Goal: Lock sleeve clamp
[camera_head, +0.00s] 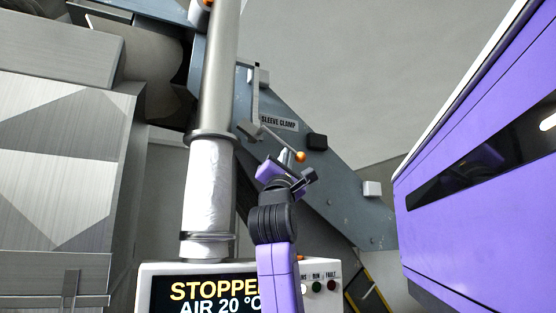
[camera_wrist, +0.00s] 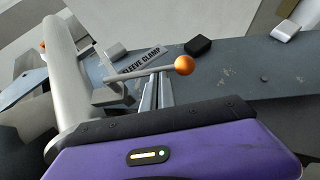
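The sleeve clamp lever is a thin grey rod (camera_head: 278,139) ending in an orange ball knob (camera_head: 300,157). It angles down to the right from a bracket beside the "SLEEVE CLAMP" label (camera_head: 279,123). In the wrist view the rod (camera_wrist: 138,74) runs almost level to the orange knob (camera_wrist: 184,65) at its right end. My gripper (camera_head: 288,157) is just left of the knob. In the wrist view its narrow grey fingers (camera_wrist: 156,84) point up at the rod, left of the knob. I cannot tell whether they touch it or how far apart they are.
A pale vertical sleeve (camera_head: 209,185) with a ring band stands left of my arm. A display (camera_head: 205,292) reading "STOPPED" is below. A blue-grey sloping beam (camera_head: 345,195) with a black block (camera_head: 317,141) lies behind the lever. A purple cabinet (camera_head: 480,150) fills the right.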

